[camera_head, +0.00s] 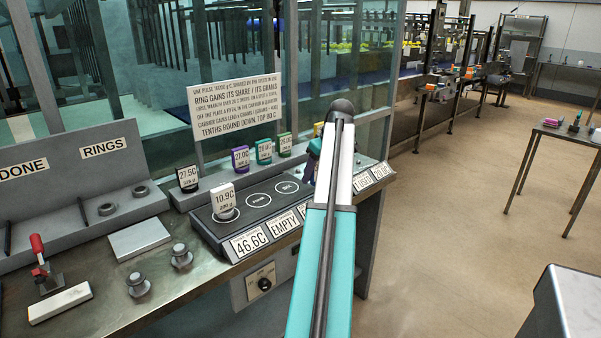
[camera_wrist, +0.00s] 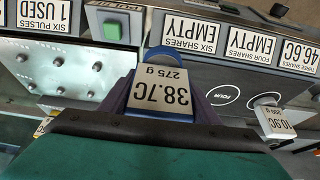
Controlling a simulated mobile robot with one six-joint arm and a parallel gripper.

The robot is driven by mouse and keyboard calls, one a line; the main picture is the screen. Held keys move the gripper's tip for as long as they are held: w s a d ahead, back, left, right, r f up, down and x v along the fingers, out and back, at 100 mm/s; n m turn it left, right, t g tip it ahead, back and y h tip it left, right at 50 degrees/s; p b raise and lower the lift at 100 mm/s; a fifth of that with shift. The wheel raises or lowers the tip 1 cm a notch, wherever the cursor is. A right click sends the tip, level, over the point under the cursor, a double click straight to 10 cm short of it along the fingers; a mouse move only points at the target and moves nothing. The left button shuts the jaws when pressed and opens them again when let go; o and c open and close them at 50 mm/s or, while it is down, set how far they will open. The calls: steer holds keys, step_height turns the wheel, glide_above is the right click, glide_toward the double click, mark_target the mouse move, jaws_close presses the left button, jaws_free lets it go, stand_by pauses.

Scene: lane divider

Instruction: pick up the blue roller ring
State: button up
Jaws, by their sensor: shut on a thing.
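The blue roller ring (camera_wrist: 166,53) shows in the wrist view as a blue arc behind its white tag (camera_wrist: 160,97), which reads 38.7C, 275 g upside down. My gripper (camera_wrist: 163,88) is shut on it, with a dark finger on each side of the tag. The rest of the ring is hidden by the tag and the fingers. In the head view my teal arm covers most of the gripper and the ring. I cannot tell whether the ring touches the surface below.
A white-tagged ring (camera_head: 224,204) reading 10.9C stands on the dark plate unit (camera_head: 262,186). Black (camera_head: 188,177), purple (camera_head: 241,158), teal (camera_head: 264,151) and green (camera_head: 285,144) tagged rings stand behind it. A glass wall rises behind the bench.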

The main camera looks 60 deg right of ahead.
steer(key=shift+s+d+r, duration=0.1)
steer(key=shift+s+r, duration=0.05)
steer(key=shift+s, duration=0.8)
steer(key=shift+s+d+r, duration=0.1)
steer(key=shift+s, duration=0.85)
